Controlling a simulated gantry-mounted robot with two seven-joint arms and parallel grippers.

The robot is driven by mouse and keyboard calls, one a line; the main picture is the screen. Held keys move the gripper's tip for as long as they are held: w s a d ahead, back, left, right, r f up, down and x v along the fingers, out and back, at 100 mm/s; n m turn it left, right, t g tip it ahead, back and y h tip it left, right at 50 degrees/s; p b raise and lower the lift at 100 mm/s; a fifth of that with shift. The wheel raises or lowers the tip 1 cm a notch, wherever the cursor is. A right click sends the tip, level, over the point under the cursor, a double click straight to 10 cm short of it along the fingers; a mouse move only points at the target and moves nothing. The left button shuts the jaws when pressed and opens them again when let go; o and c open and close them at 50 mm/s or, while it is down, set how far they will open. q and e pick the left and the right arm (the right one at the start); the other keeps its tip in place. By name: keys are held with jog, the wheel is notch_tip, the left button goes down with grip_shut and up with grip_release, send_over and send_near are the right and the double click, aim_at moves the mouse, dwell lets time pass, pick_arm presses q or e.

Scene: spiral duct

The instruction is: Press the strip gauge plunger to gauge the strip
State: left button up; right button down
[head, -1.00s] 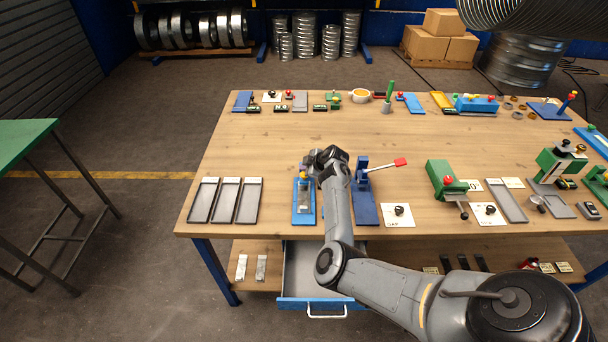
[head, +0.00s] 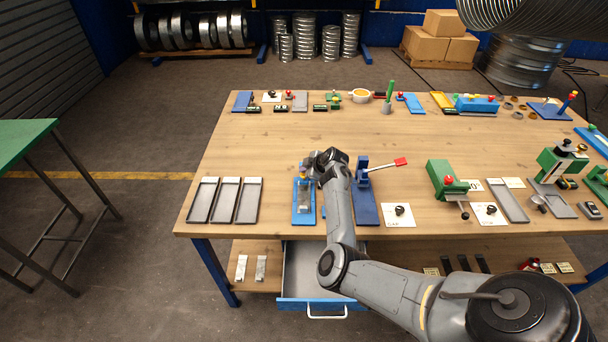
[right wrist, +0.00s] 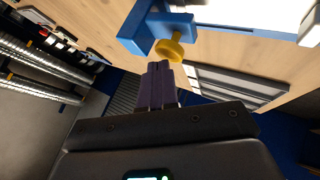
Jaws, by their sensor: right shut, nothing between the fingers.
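The strip gauge is a blue fixture (head: 303,216) at the front of the table with a light metal strip lying on it. In the right wrist view its blue body (right wrist: 150,28) carries a yellow plunger knob (right wrist: 168,50). My right gripper (right wrist: 160,70) is shut and empty, its dark fingertips close to the yellow knob. I cannot tell whether they touch it. In the head view the right gripper (head: 309,168) is at the far end of the gauge, partly hidden by my wrist. My left gripper is not in view.
Three grey trays (head: 225,200) lie left of the gauge. A blue stand with a red-handled lever (head: 365,190) is close to the right, beside my forearm. A white card (head: 398,215) and a green press (head: 446,180) are farther right. The table middle behind is clear.

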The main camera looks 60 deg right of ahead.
jog(key=shift+f, duration=0.4)
jog(key=shift+f+b, duration=0.3)
jog(key=shift+b, duration=0.1)
dwell(0.6)
jog(key=shift+r+p, duration=1.05)
jog(key=shift+r, duration=0.15)
jog(key=shift+r+p, duration=0.7)
jog(key=shift+r, duration=0.1)
notch_tip(320, 180, up, 4)
jog(key=p, duration=0.3)
jog(key=shift+f, duration=0.25)
